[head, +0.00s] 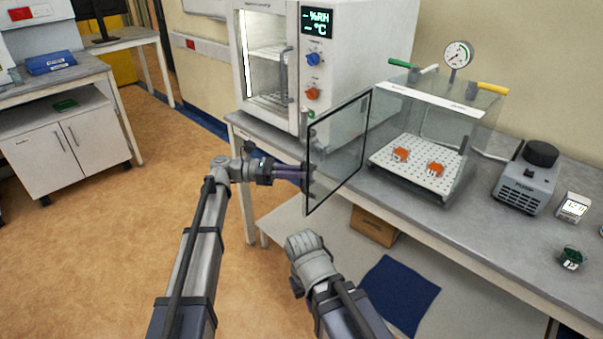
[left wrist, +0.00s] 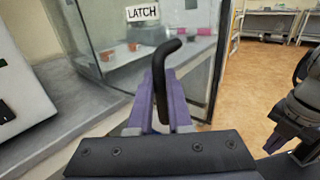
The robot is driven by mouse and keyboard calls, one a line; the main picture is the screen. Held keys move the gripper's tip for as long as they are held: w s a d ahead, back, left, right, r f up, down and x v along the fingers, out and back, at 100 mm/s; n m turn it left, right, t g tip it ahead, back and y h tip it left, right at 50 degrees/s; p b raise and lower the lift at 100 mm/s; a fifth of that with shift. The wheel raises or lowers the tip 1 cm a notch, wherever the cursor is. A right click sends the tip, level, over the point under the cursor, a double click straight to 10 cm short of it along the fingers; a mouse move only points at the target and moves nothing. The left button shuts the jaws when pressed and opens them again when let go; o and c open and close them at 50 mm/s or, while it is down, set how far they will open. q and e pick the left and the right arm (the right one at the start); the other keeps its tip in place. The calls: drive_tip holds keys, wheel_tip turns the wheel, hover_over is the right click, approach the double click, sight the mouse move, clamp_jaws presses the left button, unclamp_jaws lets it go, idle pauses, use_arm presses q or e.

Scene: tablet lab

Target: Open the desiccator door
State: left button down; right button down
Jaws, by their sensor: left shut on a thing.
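The desiccator (head: 425,125) is a clear box on the bench, with a gauge on top and a white perforated shelf inside. Its black-framed glass door (head: 338,148) stands wide open, swung out from the box's left front edge over the bench's front edge. My left gripper (head: 303,178) is at the door's free edge.
Two orange items (head: 400,154) (head: 436,170) sit on the shelf. A white oven (head: 348,45) stands left of the desiccator, close behind the door. A grey device (head: 527,180) and small items stand to the right. The floor on the left is clear.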

use_arm(q)
drive_tip(key=c, duration=0.8)
unclamp_jaws()
drive_tip(key=shift+d, duration=0.1)
drive_tip(key=shift+c, duration=0.2)
drive_tip(key=w+a, duration=0.1)
drive_tip(key=a, duration=0.6)
drive_tip(key=shift+a, duration=0.4)
